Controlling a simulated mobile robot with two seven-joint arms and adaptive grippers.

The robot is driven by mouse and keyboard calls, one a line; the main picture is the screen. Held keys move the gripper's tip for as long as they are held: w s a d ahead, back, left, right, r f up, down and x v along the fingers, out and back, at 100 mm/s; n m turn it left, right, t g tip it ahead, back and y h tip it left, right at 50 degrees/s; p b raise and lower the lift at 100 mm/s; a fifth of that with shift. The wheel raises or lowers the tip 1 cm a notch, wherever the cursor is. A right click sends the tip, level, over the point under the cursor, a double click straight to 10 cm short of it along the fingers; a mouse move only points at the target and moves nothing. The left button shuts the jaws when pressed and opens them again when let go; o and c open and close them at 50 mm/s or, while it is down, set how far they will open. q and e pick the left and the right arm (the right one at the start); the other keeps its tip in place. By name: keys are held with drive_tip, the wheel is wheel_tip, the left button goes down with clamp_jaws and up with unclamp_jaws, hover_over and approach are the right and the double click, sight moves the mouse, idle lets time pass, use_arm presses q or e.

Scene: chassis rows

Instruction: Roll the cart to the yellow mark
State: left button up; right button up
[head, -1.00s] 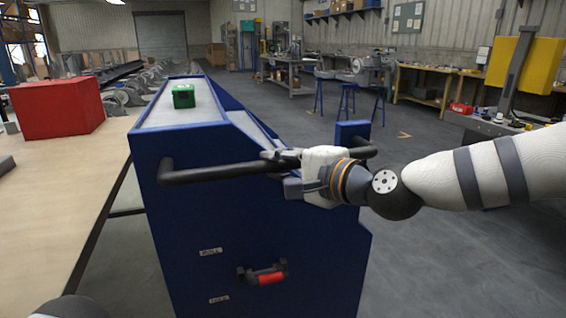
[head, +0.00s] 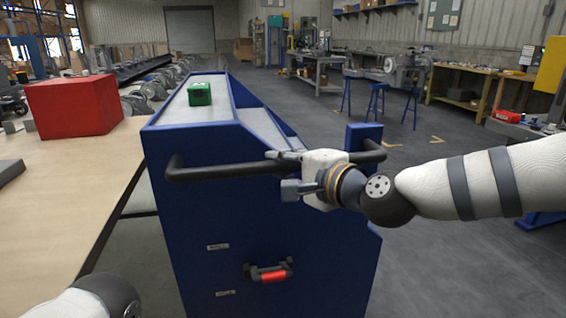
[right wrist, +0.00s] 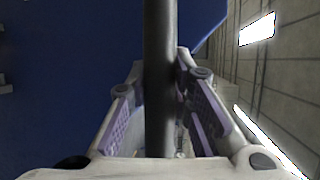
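The blue cart (head: 205,215) stands in front of me, with a black bar handle (head: 225,172) across its near end. My right gripper (head: 280,170) is at the handle, right of its middle. Small yellowish corner marks (head: 436,139) show on the floor beyond the cart to the right. Only a piece of my left arm shows at the lower left; its gripper is out of view.
A green box (head: 199,94) sits on the cart's top. A wooden table (head: 70,215) with a red box (head: 75,106) stands close on the cart's left. Blue stools (head: 377,100) and workbenches stand farther back. Open grey floor (head: 460,255) lies to the right.

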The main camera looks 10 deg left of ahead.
drive_tip(key=o, duration=0.5)
drive_tip(key=shift+w+r, duration=0.1)
drive_tip(key=shift+c, duration=0.2)
drive_tip(key=v, duration=1.2)
